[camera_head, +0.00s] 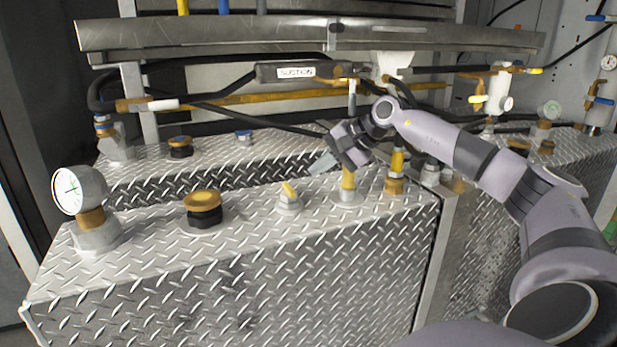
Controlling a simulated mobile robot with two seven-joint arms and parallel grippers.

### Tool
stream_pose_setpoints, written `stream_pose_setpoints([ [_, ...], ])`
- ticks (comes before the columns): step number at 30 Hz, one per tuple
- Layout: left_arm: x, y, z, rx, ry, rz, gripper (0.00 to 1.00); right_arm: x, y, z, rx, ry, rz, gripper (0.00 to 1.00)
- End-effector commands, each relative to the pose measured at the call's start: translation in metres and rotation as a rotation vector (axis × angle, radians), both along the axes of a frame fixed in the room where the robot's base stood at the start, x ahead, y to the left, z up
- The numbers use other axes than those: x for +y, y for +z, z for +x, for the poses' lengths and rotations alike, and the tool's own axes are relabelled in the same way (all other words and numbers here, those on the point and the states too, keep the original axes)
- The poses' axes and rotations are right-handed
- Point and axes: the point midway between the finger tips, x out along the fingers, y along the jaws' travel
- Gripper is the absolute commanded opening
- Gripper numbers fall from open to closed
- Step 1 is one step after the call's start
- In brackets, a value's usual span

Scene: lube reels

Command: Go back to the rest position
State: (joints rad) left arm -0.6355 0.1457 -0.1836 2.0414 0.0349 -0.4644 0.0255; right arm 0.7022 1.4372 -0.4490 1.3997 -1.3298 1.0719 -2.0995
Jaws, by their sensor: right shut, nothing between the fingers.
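My right arm comes in from the right and reaches over the front diamond-plate tank (230,270). My right gripper (322,165) is near the tank's back edge, pointing left, shut and empty. It is above and behind a yellow-handled valve (290,194) and close to a yellow upright fitting (348,180); I cannot tell whether it touches that fitting. My left gripper is not in view.
A pressure gauge (68,190) and a yellow-black cap (203,207) stand on the tank's left part. Yellow fittings (396,172) stand near its right corner. Behind are a pipe labelled SUCTION (296,72), hoses and a grey rail (220,36).

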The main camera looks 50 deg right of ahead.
Motion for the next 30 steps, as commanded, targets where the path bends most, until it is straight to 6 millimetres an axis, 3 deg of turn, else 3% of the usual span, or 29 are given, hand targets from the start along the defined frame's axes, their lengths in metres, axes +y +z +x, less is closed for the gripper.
stream_pose_setpoints([
  [30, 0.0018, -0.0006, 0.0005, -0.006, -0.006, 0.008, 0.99, -0.0049, 0.008, -0.0063, -0.005, -0.006, -0.004, 0.0],
])
